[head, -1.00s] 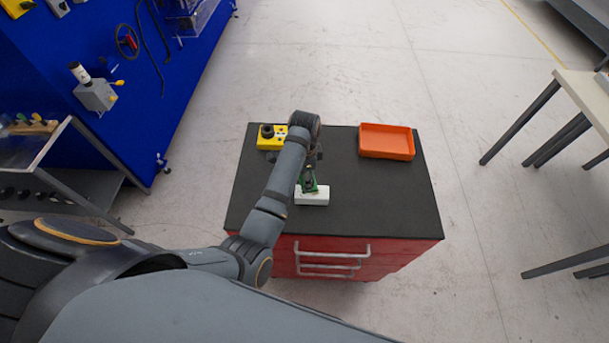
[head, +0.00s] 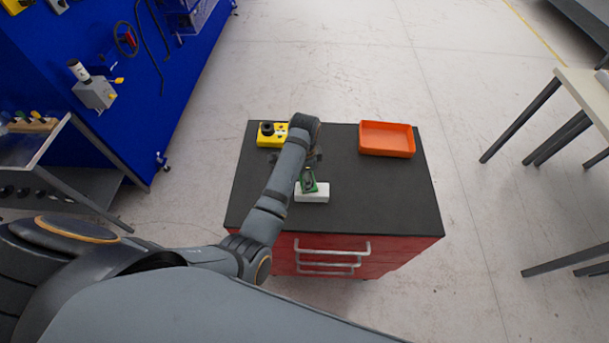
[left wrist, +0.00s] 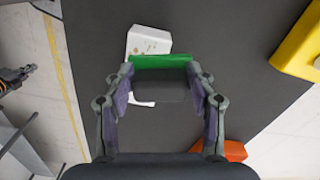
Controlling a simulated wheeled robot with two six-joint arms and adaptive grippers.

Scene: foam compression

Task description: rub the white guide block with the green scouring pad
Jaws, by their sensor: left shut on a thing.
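The white guide block (head: 312,193) lies on the black top of the red drawer cabinet, near its front edge. It also shows in the left wrist view (left wrist: 148,42), partly hidden behind the pad, with some dark specks on its face. The green scouring pad (left wrist: 160,61) is gripped between the fingers of my left gripper (left wrist: 160,88); a dark grey part of it faces the wrist camera. In the head view the pad (head: 309,186) is at the block's upper face; I cannot tell whether they touch. My right gripper is not in view.
A yellow box with a black knob (head: 271,135) stands at the back left of the cabinet top (head: 380,195). An orange tray (head: 387,140) stands at the back right. The right part of the top is clear. A blue pegboard wall is at the left.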

